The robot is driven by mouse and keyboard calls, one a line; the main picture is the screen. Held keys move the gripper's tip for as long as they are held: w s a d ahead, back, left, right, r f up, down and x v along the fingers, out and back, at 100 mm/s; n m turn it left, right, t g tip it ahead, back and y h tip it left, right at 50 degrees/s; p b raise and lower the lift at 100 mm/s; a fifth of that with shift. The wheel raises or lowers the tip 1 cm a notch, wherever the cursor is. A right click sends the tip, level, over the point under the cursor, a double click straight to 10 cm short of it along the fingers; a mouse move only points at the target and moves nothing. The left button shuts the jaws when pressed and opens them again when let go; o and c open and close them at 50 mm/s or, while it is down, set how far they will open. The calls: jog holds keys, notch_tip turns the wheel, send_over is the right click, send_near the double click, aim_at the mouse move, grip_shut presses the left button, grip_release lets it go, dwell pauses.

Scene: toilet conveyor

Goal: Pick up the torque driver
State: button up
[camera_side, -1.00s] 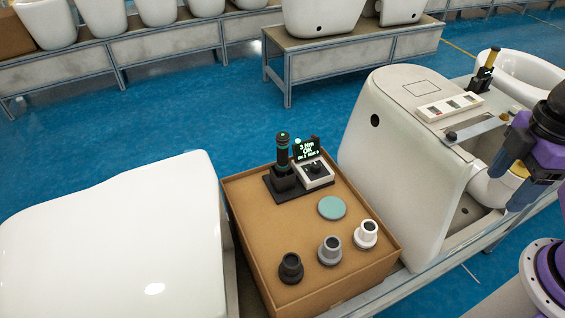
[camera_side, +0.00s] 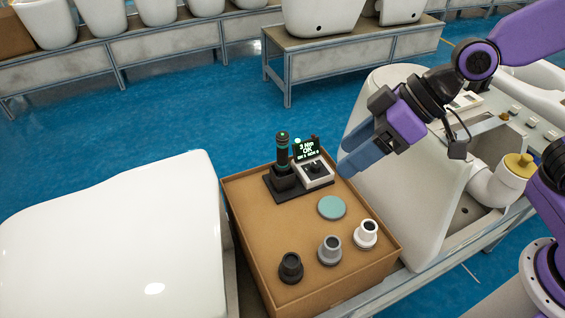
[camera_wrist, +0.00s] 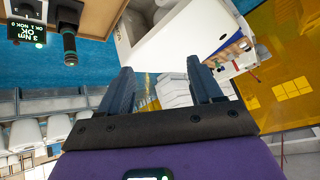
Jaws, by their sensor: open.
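The torque driver (camera_side: 282,153) is a black, upright tool with teal rings. It stands in a black base (camera_side: 289,185) on a cardboard box, beside a small display unit (camera_side: 312,168) reading "3 Nm OK". In the wrist view the torque driver (camera_wrist: 69,43) shows at the upper left, next to the display (camera_wrist: 26,33). My gripper (camera_side: 352,166) is to the right of the driver in the side view, apart from it, over the gap between box and toilet. In the wrist view my gripper (camera_wrist: 162,80) has its two blue fingers spread with nothing between them.
The box top (camera_side: 262,222) also carries a teal disc (camera_side: 332,207) and black (camera_side: 291,267), grey (camera_side: 330,249) and white (camera_side: 366,233) cone-shaped parts. A white toilet (camera_side: 405,215) stands at right, close below my arm. A white glossy body (camera_side: 110,245) is at left.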

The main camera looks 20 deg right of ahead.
jog(key=w+a+m+t, duration=0.2)
jog(key=w+a+t, duration=0.1)
jog(key=w+a, duration=0.3)
jog(key=m+t+h, duration=0.9)
jog(key=t+h, duration=0.1)
jog(key=t, duration=0.2)
send_over(281, 153)
jog(key=s, duration=0.4)
notch_tip(281, 153, down, 29)
jog(key=shift+s+d+r, duration=0.1)
jog(key=shift+s, duration=0.05)
jog(key=shift+f, duration=0.2)
jog(key=shift+w, duration=0.35)
jog(key=shift+w+d, duration=0.2)
jog(key=shift+w, duration=0.9)
jog(key=shift+w+d, duration=0.15)
jog(key=shift+w, duration=1)
jog(key=shift+w+d, duration=0.2)
jog(key=shift+w, duration=0.9)
